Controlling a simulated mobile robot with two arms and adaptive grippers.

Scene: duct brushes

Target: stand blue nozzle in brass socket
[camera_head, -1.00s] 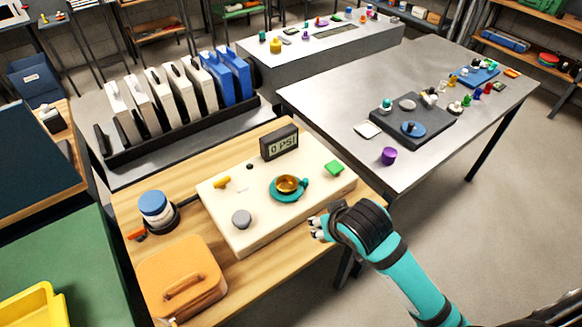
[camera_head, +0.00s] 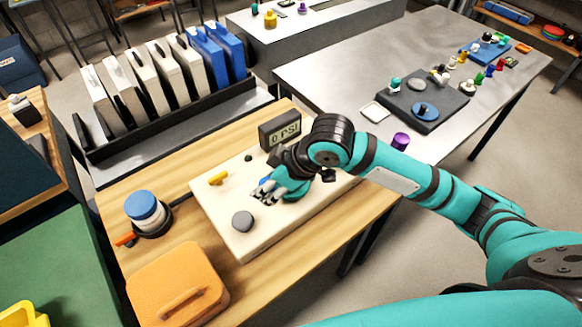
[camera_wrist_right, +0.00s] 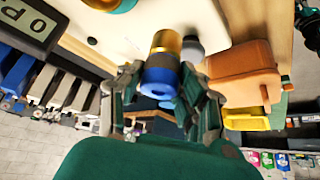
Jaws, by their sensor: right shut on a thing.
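My right gripper (camera_head: 264,192) is low over the cream panel (camera_head: 214,203), shut on the blue nozzle (camera_wrist_right: 160,76). The nozzle sits between both fingers in the right wrist view, with a brass-coloured part at its far end. In the head view only a bit of blue shows at the fingers. The brass socket with its teal flange is mostly hidden behind my gripper in the head view. A teal round edge (camera_wrist_right: 110,4), likely that flange, shows at the top of the wrist view, apart from the nozzle. My left gripper is not in view.
An orange case (camera_head: 177,281) and a blue-and-white round container (camera_head: 146,208) stand to the left. A metal table (camera_head: 330,82) stands beyond.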

